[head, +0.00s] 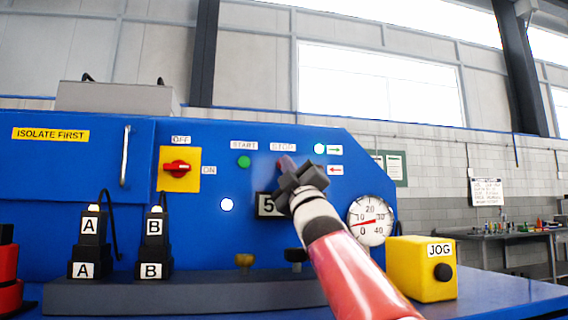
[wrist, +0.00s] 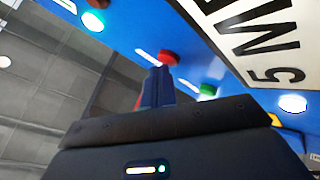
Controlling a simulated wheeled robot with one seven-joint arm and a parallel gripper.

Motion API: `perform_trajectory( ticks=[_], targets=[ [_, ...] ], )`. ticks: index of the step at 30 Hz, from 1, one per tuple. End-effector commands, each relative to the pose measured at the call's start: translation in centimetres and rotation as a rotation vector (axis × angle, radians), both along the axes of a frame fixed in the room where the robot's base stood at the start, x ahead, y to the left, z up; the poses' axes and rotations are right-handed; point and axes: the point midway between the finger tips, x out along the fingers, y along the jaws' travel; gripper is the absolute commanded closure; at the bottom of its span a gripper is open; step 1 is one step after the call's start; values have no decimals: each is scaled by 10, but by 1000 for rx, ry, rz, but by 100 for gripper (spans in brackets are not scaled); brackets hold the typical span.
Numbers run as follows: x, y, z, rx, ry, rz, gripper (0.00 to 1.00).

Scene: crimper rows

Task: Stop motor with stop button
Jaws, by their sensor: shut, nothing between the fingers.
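The red stop button (head: 284,161) is on the blue panel under the STOP label (head: 283,147), partly covered by my gripper in the head view. My gripper (head: 291,174) is shut and empty, its fingers pointing at the panel near the button. In the wrist view the red button (wrist: 169,57) shows just beyond the closed fingertips (wrist: 159,73). I cannot tell whether they touch. The green start button (head: 244,162) is left of the stop button; it also shows in the wrist view (wrist: 208,91).
A white lamp (head: 227,205) and a pale green lamp (head: 320,148) are lit. A dial gauge (head: 370,220) and yellow JOG box (head: 421,268) are at right. My gripper partly covers a number plate (head: 266,206).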

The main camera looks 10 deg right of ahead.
Motion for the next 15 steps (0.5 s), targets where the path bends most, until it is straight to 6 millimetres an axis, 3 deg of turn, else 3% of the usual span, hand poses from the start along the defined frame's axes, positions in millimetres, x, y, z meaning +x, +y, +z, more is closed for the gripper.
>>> perform_trajectory(
  ticks=[15],
  targets=[
    [-1, 0, -1, -1, 1, -1, 100]
  ],
)
